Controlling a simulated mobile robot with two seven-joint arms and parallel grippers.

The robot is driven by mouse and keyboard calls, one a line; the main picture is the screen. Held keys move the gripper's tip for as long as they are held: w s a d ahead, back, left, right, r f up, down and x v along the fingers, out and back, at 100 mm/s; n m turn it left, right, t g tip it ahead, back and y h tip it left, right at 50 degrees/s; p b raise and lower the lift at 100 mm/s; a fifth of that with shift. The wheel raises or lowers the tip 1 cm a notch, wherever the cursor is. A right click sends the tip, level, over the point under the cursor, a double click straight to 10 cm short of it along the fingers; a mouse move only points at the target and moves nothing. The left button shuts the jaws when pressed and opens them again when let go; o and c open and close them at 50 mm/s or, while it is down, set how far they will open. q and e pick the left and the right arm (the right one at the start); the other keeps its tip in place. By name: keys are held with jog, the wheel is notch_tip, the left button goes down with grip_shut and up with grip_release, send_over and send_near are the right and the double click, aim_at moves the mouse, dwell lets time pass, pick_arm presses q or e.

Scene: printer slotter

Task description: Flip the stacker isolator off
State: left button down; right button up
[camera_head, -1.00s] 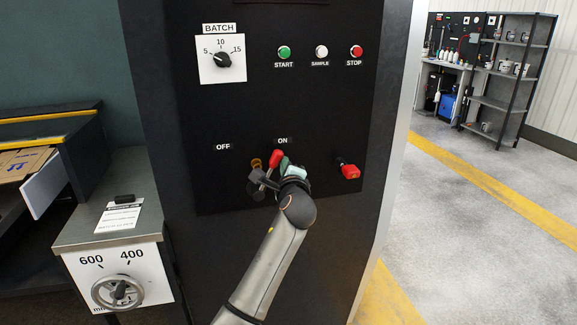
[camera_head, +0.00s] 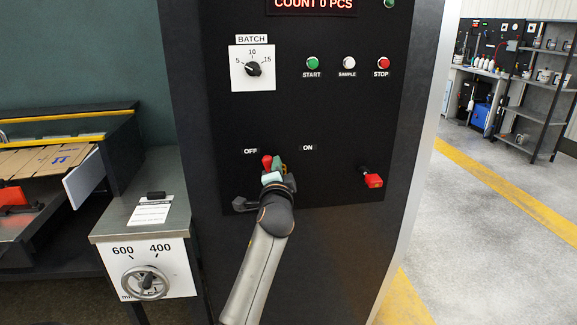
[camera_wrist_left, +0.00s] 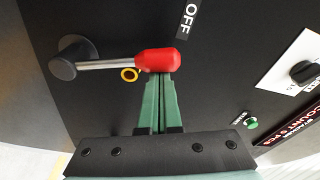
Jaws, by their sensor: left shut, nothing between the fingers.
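The isolator lever has a red knob (camera_head: 267,162), which stands just right of and below the OFF label (camera_head: 250,151) on the black panel. The left wrist view shows its grey rod (camera_wrist_left: 105,64), black pivot (camera_wrist_left: 72,58) and red knob (camera_wrist_left: 161,61). My left gripper (camera_head: 279,164) is shut, with its green fingers on the ON side of the knob. In the left wrist view its fingertips (camera_wrist_left: 160,80) are close together at the knob's edge, with nothing between them; I cannot tell whether they touch it. My right gripper is out of view.
A red handle (camera_head: 373,181) sticks out at the panel's right. Above are the BATCH dial (camera_head: 253,68) and the START (camera_head: 313,63), SAMPLE (camera_head: 348,63) and STOP (camera_head: 384,63) buttons. A handwheel (camera_head: 146,282) stands at lower left. Open floor lies to the right.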

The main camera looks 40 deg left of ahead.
pick_arm(q)
jog(key=shift+s+a+f+n+b, duration=0.2)
jog(key=shift+s+a+n, duration=0.25)
jog(key=shift+n, duration=0.25)
jog(key=shift+s+a+f+n+b, duration=0.15)
jog(key=shift+s+a+n, duration=0.2)
jog(key=shift+s+n, duration=0.3)
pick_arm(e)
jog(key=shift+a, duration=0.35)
pick_arm(q)
jog(key=shift+w, duration=0.1)
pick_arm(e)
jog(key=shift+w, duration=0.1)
